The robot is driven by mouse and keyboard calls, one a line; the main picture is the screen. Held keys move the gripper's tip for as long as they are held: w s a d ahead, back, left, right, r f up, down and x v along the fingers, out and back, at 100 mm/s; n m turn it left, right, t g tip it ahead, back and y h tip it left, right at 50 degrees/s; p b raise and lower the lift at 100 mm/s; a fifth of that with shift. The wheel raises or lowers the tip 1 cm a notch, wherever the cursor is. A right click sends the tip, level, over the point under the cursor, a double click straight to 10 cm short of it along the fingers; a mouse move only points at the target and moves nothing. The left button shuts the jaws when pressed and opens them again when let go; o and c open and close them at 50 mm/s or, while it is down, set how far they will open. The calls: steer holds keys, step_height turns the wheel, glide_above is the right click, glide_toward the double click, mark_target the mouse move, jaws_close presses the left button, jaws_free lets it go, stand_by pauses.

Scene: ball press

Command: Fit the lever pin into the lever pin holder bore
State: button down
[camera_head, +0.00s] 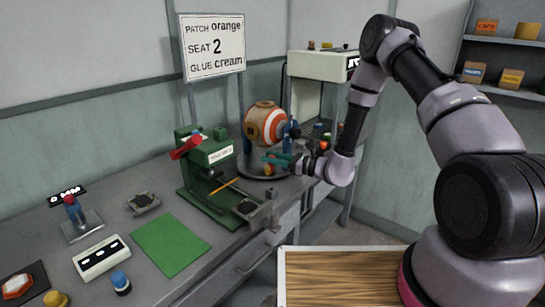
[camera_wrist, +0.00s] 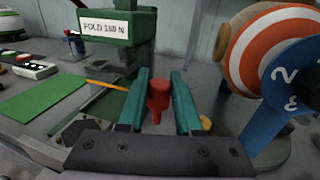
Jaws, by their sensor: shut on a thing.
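In the wrist view, a red pin-like piece (camera_wrist: 157,98) with a wider head is between the two green fingers of my gripper (camera_wrist: 160,82). In the head view, my gripper (camera_head: 270,158) is in front of the striped ball, right of the green press (camera_head: 205,165). The press carries a white label (camera_wrist: 105,26), also seen in the wrist view, and a red lever part (camera_head: 185,147) at its upper left. I cannot make out the pin holder bore in either view.
A ball (camera_head: 265,124) with orange and white rings stands on a round plate (camera_head: 255,174) close by my gripper. A blue numbered part (camera_wrist: 285,92) is close on the right in the wrist view. A green mat (camera_head: 170,244) lies clear on the bench.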

steer(key=shift+a+f, duration=0.1)
steer(key=shift+f, duration=2.75)
steer(key=shift+f, duration=2.35)
steer(key=c, duration=0.5)
jaws_free()
steer(key=v, duration=1)
steer(key=shift+s+d, duration=0.2)
steer(key=shift+d, duration=0.15)
